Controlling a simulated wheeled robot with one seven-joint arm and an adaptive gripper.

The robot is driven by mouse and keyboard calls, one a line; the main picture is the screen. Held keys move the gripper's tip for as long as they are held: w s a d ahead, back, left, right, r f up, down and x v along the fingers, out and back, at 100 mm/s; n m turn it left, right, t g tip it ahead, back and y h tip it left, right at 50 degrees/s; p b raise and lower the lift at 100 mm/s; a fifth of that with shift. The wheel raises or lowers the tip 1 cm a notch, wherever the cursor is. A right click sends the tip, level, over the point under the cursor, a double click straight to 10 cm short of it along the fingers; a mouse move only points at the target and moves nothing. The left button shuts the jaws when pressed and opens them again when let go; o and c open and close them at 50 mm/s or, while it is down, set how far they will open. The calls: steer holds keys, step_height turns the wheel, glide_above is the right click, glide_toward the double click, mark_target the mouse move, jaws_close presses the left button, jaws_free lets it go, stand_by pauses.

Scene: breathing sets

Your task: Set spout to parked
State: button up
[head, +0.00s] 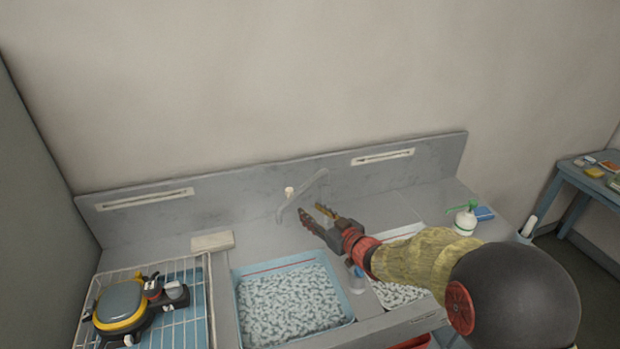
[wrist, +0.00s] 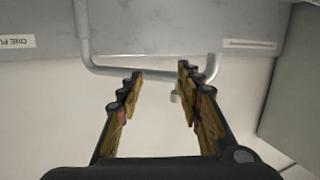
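The spout is a thin grey bent pipe (head: 301,197) at the back of the sink counter, in front of the backsplash. In the wrist view the spout (wrist: 110,71) runs across from a bend at the left to an upright part at the right. My gripper (head: 312,212) is beside the spout over the counter, its fingers apart. In the wrist view my gripper (wrist: 161,72) is open, with the pipe crossing by its fingertips. I cannot tell whether either finger touches it.
A blue-rimmed basin of pale pellets (head: 350,318) lies below. A wire rack (head: 197,325) with a yellow-and-grey device (head: 122,306) is at left. A white bottle with a green top (head: 465,220) stands at right. The backsplash (head: 250,187) bears two labels. A side table (head: 580,182) is far right.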

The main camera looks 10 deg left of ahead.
mark_target(292, 192)
step_height(292, 192, up, 5)
steer(key=s+a+y, duration=0.2)
steer(key=y, duration=0.1)
steer(key=shift+w+x, duration=0.2)
steer(key=shift+x, duration=3.75)
steer(key=shift+d, duration=0.15)
steer(key=c, duration=0.3)
jaws_close()
